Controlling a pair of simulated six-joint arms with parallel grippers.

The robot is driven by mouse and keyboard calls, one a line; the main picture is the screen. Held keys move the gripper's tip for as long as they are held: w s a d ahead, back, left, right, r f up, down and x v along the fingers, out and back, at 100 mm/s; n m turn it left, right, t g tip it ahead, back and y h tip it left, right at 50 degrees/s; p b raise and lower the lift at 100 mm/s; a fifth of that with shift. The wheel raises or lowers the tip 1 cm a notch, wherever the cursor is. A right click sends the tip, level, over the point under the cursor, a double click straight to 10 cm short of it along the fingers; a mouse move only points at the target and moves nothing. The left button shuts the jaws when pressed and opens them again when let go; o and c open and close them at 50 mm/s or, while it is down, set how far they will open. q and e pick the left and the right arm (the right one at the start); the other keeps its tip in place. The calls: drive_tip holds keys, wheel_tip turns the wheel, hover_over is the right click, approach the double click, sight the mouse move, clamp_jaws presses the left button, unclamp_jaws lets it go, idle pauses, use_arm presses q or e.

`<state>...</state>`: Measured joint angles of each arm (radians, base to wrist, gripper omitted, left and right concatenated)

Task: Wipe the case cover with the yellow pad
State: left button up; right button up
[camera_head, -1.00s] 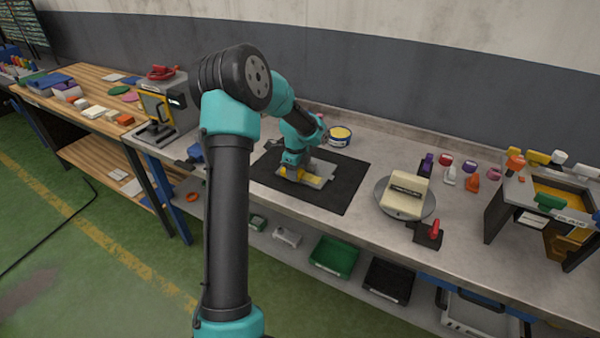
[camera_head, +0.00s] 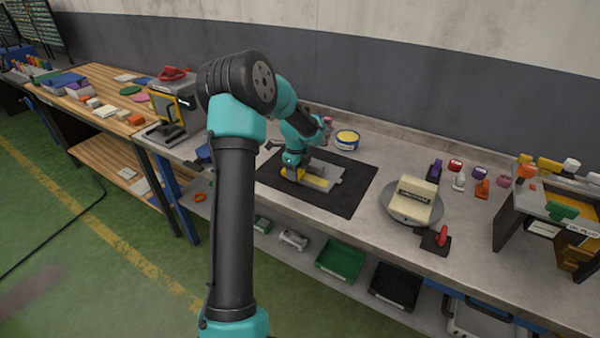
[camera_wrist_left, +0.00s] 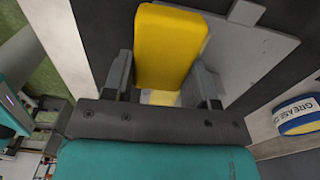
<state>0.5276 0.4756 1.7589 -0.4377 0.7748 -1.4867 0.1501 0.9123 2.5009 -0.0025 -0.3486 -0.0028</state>
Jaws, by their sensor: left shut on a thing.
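The case cover is a flat grey plate (camera_head: 334,180) on a black mat. In the left wrist view the grey plate (camera_wrist_left: 248,62) extends to the right of the pad and under it. A yellow patch (camera_head: 318,183) shows on the cover in the head view. My left gripper (camera_wrist_left: 165,88) is shut on the yellow pad (camera_wrist_left: 168,45), with a grey finger on each side. The pad is over the cover; I cannot tell whether it touches. In the head view my gripper (camera_head: 295,175) partly hides pad and cover. My right gripper is not in view.
A blue and yellow grease tin (camera_head: 346,139) stands behind the black mat (camera_head: 345,203). A round turntable (camera_head: 388,210) with a cream block (camera_head: 418,197) is to the right, near a red-handled lever (camera_head: 441,236). A grey machine (camera_head: 172,110) stands left.

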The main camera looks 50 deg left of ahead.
sight(311, 183)
use_arm(q)
drive_tip(key=shift+s+a, duration=0.1)
drive_tip(key=shift+a, duration=0.25)
drive_tip(key=shift+d, duration=0.15)
drive_tip(key=shift+w+d+f, duration=0.1)
drive_tip(key=shift+w+d, duration=0.15)
drive_tip(key=shift+d, duration=0.5)
drive_tip(key=shift+w+d+f, duration=0.1)
drive_tip(key=shift+w+d, duration=0.1)
drive_tip(key=shift+d, duration=0.5)
drive_tip(key=shift+d, duration=0.1)
drive_tip(key=shift+w+d, duration=0.15)
drive_tip(key=shift+d, duration=0.25)
drive_tip(key=shift+w+d, duration=0.2)
drive_tip(key=shift+d, duration=0.35)
drive_tip(key=shift+w+d, duration=0.15)
drive_tip(key=shift+d, duration=0.35)
drive_tip(key=shift+r, duration=0.1)
drive_tip(key=shift+w+d+r, duration=0.1)
drive_tip(key=shift+w+d, duration=0.15)
drive_tip(key=shift+d, duration=0.45)
drive_tip(key=shift+w+d+r, duration=0.1)
drive_tip(key=shift+w+d, duration=0.15)
drive_tip(key=shift+d, duration=0.4)
